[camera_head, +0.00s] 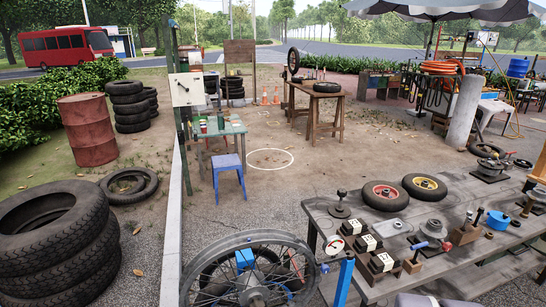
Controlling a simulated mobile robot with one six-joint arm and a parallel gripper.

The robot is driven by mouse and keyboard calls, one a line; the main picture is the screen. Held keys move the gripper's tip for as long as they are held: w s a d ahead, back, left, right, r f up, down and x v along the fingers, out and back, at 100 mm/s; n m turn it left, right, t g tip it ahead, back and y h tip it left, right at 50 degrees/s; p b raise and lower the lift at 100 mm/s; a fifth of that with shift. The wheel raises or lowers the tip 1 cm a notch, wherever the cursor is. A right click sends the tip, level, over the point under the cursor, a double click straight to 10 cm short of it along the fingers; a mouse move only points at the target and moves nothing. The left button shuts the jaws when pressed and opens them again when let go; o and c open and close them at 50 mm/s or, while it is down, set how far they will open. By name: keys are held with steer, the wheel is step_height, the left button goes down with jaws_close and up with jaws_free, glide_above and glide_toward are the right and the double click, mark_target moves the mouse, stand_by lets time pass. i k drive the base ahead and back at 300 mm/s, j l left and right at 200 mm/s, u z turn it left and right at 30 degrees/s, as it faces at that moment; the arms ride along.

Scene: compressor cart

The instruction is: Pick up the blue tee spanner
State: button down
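A grey workbench (330,213) stands at the right, with many tools and parts on it. A small tool with a blue upper part (418,246) stands upright near the bench's front edge, in a wooden block (411,266). A second wooden block (465,234) further right holds upright tools, one with a dark blue handle (479,213). Both are too small to tell for certain which is the blue tee spanner.
Dark boxes with white labels (382,262) and two small wheels (385,195) crowd the bench. A large spoked wheel (250,280) on a blue stand (344,280) is left of it. Stacked tyres (50,245) stand far left. Ground around the blue stool (229,165) is fairly open.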

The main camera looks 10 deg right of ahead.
mark_target(417, 247)
steer(key=z, duration=1.25)
